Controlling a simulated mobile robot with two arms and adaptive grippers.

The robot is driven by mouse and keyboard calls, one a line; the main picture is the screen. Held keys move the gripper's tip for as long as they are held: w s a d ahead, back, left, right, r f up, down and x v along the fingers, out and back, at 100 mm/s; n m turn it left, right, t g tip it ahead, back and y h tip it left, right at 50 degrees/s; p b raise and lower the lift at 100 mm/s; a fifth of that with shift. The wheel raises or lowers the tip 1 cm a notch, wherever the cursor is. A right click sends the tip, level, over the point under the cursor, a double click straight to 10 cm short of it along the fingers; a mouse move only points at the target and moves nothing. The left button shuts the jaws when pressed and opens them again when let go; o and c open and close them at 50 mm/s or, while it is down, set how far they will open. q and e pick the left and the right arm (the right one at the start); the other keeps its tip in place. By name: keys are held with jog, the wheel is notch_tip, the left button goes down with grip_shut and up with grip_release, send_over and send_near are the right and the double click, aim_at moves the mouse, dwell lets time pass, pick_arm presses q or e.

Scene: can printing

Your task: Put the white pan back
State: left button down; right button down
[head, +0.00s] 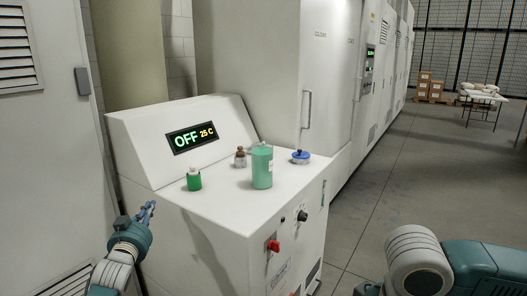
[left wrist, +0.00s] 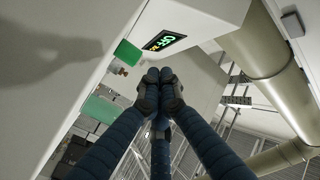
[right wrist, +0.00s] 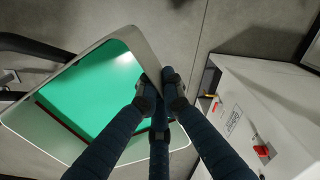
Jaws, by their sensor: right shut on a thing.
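The white pan (right wrist: 38,132) fills the left half of the right wrist view, with a bright green surface inside its pale rim. My right gripper (right wrist: 158,82) is shut on the pan's right edge, above the grey floor. Neither the pan nor the right gripper's fingers show in the head view; only part of my right arm does, at the lower right. My left gripper (head: 148,210) is beside the front left of the white machine. In the left wrist view its fingers (left wrist: 159,77) are together, with nothing visible between them.
Open floor (head: 400,185) lies to the right.

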pick_arm(q)
jog(key=s+d+f+g, duration=0.25)
jog(key=s+f, duration=0.55)
jog(key=f, duration=0.8)
jog(key=s+d+f+g, duration=0.1)
jog(key=s+f+g, duration=0.45)
jog(key=f, duration=1.05)
jog(key=s+d+f+g, duration=0.1)
jog(key=s+f, duration=0.9)
jog(key=f, duration=0.6)
jog(key=s+d+f+g+h, duration=0.1)
jog(key=s+d+f+g, duration=0.1)
jog(key=s+f, duration=0.75)
jog(key=s+d+f+g, duration=0.2)
jog(key=s+f, duration=0.4)
jog(key=s, duration=0.7)
jog(key=s+d+f+g, duration=0.1)
jog(key=s+f+g, duration=0.1)
jog(key=s, duration=1.1)
jog(key=s+d+f+g, duration=0.2)
jog(key=s+f, duration=0.2)
jog(key=s, duration=0.9)
jog(key=shift+n+g, duration=0.3)
jog(key=shift+n, duration=0.1)
jog(key=shift+w+d, duration=0.1)
